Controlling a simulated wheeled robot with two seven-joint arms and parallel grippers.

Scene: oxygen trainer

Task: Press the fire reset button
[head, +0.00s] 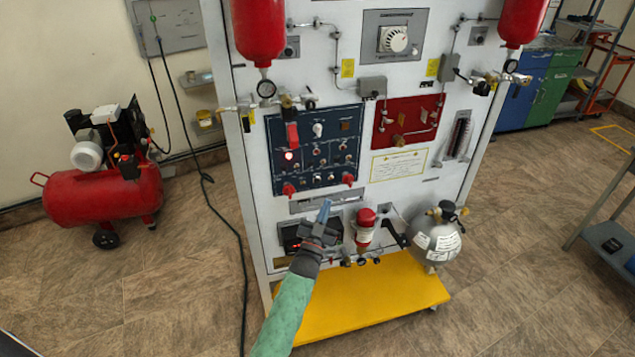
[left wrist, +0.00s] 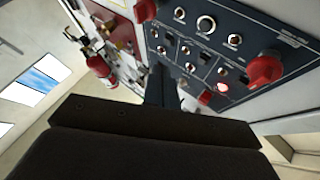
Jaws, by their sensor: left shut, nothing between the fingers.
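The dark blue control panel (head: 315,150) is on the white trainer board and carries several small round buttons and knobs. A small red light (head: 289,155) glows at its left side; a lit red spot also shows in the left wrist view (left wrist: 222,88). I cannot tell which control is the fire reset button, as the labels are too small to read. My left gripper (head: 325,208) is shut and empty, in front of the board just below the panel in the head view. In the left wrist view, its fingers (left wrist: 158,88) overlap the panel's edge. My right gripper is not in view.
Red knobs stick out at the panel's bottom corners, one at the right (head: 348,179). A red panel (head: 405,122) is to the right. A red cylinder (head: 366,222) and a grey tank (head: 435,240) stand low, above the yellow base (head: 370,300). A red compressor (head: 100,190) is at left.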

